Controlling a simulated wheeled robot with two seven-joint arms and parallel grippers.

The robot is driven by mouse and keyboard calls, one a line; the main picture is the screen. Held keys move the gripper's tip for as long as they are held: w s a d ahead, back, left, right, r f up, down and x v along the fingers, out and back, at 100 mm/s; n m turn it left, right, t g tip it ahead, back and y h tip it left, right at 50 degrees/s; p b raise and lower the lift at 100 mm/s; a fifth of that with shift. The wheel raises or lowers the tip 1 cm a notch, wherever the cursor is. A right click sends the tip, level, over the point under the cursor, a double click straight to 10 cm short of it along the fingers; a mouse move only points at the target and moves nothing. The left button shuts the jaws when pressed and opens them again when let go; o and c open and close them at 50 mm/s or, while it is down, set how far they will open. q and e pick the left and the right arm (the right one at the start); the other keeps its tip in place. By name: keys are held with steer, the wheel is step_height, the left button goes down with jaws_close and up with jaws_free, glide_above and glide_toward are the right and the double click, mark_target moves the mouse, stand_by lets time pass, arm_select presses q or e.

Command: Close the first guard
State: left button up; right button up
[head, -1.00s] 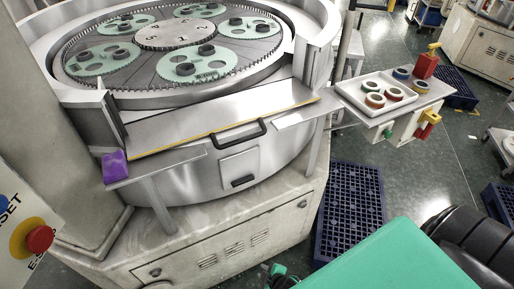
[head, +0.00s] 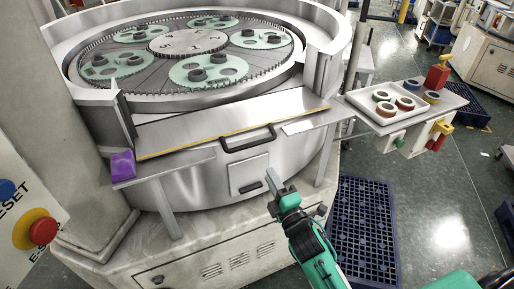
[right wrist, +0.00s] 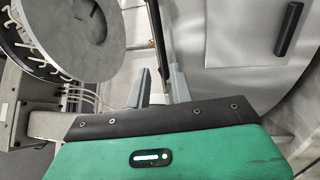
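The guard (head: 190,127) is a metal panel with a yellow strip along its front edge, at the front of the round machine. It lies low and nearly flat, and the toothed ring and green discs behind it are exposed. Its black handle (head: 247,138) stands at the front edge. My right gripper (head: 276,186) is below and slightly right of the handle, in front of the small square plate, not touching the handle. In the right wrist view its two fingers (right wrist: 158,88) are apart with nothing between them. My left gripper is not in view.
A purple block (head: 122,165) sits on the ledge at left. A red emergency stop button (head: 43,231) is at lower left. A side table (head: 452,101) with a tray of rings stands at right. A blue pallet (head: 362,230) lies on the floor.

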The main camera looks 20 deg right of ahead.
steer(key=p+x, duration=0.3)
steer(key=x, duration=0.9)
steer(key=shift+w, duration=0.1)
jaws_close()
